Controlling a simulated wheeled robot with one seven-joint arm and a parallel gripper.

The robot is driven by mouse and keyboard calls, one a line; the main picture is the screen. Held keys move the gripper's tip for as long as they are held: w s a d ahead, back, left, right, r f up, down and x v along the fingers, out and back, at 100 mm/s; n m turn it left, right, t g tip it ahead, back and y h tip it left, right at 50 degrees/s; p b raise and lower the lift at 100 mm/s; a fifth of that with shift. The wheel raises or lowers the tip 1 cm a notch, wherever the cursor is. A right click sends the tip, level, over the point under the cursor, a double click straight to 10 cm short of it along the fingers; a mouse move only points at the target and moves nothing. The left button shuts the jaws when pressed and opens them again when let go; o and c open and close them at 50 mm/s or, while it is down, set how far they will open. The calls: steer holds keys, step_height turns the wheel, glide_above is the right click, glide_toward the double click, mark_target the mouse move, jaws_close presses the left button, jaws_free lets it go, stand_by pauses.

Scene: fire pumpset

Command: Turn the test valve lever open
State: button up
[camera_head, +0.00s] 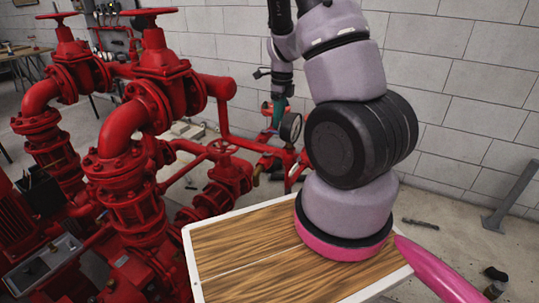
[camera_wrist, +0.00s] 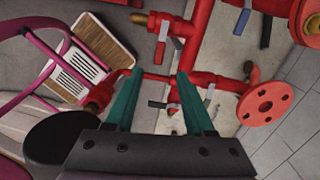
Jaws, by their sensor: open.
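My gripper (camera_wrist: 157,76) is open, with its two teal fingers apart and pointing at red pipework with several small valve levers. A grey lever (camera_wrist: 157,104) shows between the fingers, below a thin red pipe (camera_wrist: 157,77). I cannot tell which is the test valve lever. Nothing is clearly held. In the head view my gripper (camera_head: 278,112) is small and partly hidden, near a round gauge (camera_head: 290,128) and red pipes; no lever can be made out there.
Large red valves and pipes (camera_head: 150,90) fill the left of the head view. A red flange (camera_wrist: 265,103) stands right of my fingers in the wrist view. A block wall (camera_head: 460,80) is behind.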

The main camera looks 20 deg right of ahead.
mark_target(279, 155)
steer(key=shift+m, duration=0.6)
step_height(279, 155, down, 13)
steer(key=shift+s+d+f, duration=0.15)
jaws_close()
stand_by(1.2)
